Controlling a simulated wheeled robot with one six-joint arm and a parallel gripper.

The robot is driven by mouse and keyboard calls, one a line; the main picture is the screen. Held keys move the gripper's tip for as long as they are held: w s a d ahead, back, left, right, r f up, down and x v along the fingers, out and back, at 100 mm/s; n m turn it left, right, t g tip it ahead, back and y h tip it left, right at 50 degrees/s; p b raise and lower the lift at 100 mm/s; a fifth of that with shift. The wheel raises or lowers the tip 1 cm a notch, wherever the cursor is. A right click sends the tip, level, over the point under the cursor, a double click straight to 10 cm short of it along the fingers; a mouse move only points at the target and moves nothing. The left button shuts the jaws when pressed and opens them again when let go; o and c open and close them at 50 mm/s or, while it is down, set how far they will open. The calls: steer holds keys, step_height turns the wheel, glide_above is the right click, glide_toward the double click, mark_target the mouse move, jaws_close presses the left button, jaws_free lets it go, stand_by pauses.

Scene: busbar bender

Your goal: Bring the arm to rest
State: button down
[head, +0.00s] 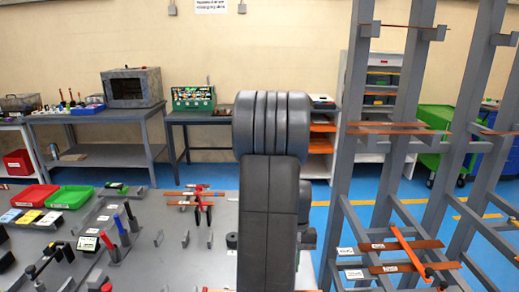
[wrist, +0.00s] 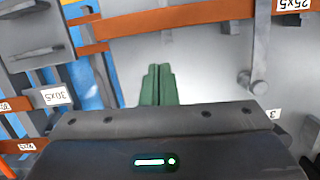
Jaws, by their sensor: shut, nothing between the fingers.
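My gripper (wrist: 158,86) shows in the wrist view as two green fingers side by side, shut with nothing between them. In the head view my arm rises in the middle, dark and upright, and my gripper is hidden there.
A grey rack (head: 351,130) with copper bars (head: 400,246) stands on the right. A grey bench (head: 150,270) with tools, a red tray (head: 35,195) and a green tray (head: 70,197) lies at left. Blue floor shows beyond the bench.

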steer(key=w+n, duration=0.1)
steer(key=w, duration=0.1)
steer(key=w+n, duration=0.1)
steer(key=n, duration=0.1)
steer(key=w+n+h, duration=0.1)
steer(key=w, duration=0.1)
steer(key=shift+w+d+n, duration=0.3)
steer(key=shift+d, duration=0.05)
steer(key=shift+w+a+n+p, duration=0.15)
steer(key=shift+w+n+p, duration=0.2)
steer(key=shift+w+n, duration=0.5)
steer(key=shift+r, duration=0.1)
